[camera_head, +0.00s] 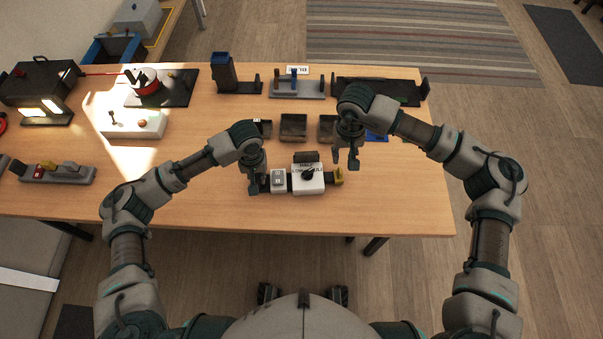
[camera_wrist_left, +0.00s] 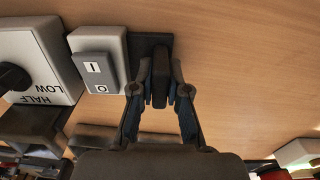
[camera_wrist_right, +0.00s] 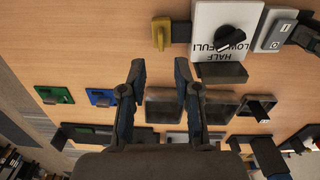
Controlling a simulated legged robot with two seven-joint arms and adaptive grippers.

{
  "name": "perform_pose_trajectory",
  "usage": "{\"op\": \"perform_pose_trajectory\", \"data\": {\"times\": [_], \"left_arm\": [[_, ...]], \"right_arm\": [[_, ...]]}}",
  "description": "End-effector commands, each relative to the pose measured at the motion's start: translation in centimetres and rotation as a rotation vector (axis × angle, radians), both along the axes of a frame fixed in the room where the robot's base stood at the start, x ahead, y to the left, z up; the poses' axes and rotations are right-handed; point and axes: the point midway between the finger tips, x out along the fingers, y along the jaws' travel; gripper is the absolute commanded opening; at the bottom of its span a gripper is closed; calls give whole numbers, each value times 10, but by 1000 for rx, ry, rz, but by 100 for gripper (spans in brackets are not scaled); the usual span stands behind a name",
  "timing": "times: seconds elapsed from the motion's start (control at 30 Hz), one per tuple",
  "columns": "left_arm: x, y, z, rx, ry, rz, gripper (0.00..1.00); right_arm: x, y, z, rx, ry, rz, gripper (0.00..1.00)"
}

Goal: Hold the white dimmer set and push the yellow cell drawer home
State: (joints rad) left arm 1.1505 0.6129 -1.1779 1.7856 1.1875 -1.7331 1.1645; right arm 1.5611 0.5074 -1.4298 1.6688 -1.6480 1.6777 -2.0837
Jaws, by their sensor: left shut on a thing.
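The white dimmer set lies on the wooden table. Its dimmer box (camera_head: 308,184) has a black knob (camera_wrist_right: 230,38) and LOW, HALF and FULL marks. A white block with a grey rocker switch (camera_wrist_left: 95,70) sits beside it, and a dark upright grip (camera_wrist_left: 160,75) stands at that end. My left gripper (camera_wrist_left: 162,88) is shut on this grip. The yellow cell drawer (camera_wrist_right: 161,34) shows at the opposite end, with a short dark piece between it and the box. My right gripper (camera_wrist_right: 160,78) is open and empty, above the table just behind the yellow drawer (camera_head: 339,176).
Dark open trays (camera_head: 293,128) stand behind the dimmer set. Green (camera_wrist_right: 54,95) and blue (camera_wrist_right: 100,97) pieces lie past my right gripper. Several fixtures line the table's back edge. The table right of the yellow drawer (camera_head: 400,195) is clear.

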Motion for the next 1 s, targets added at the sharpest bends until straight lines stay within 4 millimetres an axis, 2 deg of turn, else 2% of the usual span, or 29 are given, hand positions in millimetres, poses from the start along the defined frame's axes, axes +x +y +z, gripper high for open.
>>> {"op": "perform_pose_trajectory", "data": {"times": [0.3, 0.5, 0.7, 0.97, 1.0], "left_arm": [[0, 0, 0, -1, 0, -1, 0], [0, 0, 0, -1, 0, -1, 0], [0, 0, 0, -1, 0, -1, 0], [0, 0, 0, -1, 0, -1, 0], [0, 0, 0, -1, 0, -1, 0]], "right_arm": [[-1, 0, -48, 4, 5, -3, 32], [-1, 1, -71, 6, 5, -4, 32], [-1, 1, -81, 5, 3, -4, 32], [-1, 1, -82, 6, 3, -4, 32], [-1, 1, -82, 6, 3, -4, 27]]}}
